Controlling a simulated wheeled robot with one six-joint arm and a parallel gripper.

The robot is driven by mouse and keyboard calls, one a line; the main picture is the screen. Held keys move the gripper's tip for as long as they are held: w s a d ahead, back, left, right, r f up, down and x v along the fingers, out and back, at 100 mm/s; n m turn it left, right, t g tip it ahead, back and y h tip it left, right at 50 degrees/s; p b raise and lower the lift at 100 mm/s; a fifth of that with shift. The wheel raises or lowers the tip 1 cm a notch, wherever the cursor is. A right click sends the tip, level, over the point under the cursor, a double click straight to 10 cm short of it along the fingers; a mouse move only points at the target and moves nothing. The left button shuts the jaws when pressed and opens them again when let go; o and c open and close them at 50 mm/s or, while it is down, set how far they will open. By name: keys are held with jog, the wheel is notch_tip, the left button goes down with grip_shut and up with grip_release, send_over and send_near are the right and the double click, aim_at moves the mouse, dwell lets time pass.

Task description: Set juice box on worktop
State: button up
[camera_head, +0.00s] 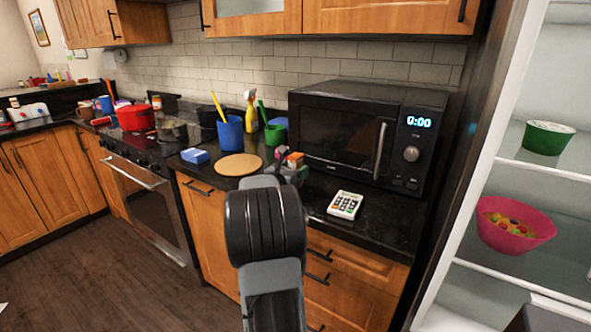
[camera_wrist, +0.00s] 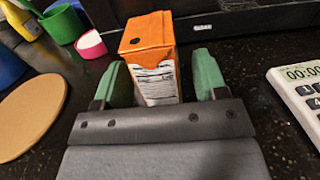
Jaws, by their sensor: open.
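The juice box (camera_wrist: 150,58) is orange with a white printed side. In the wrist view it stands upright on the dark speckled worktop (camera_wrist: 242,62), between the two green fingers of my gripper (camera_wrist: 160,64). The gripper is open, with a gap on each side of the box. The lower part of the box is hidden behind the gripper's body. In the head view the juice box (camera_head: 295,159) shows small beyond my arm, left of the microwave, and my arm hides most of the gripper.
A black microwave (camera_head: 345,135) stands close behind and right. Worktop around the calculator is clear.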

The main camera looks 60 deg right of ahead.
jog(key=s+a+f+m+t+y, duration=0.1)
jog(key=a+f+m+y, duration=0.3)
jog(key=a, duration=1.2)
jog(key=s+a+f+m+t+y, duration=0.1)
jog(key=a+m+y, duration=0.7)
jog(key=a, duration=0.8)
jog(key=s+a+f+m+t+y, duration=0.1)
jog(key=s+a+f+m+y, duration=0.2)
jog(key=a, duration=1.4)
notch_tip(320, 180, down, 4)
jog(key=m+y, duration=0.3)
jog(key=shift+r, duration=0.2)
jog(key=shift+s+r, duration=0.1)
jog(key=shift+r, duration=0.05)
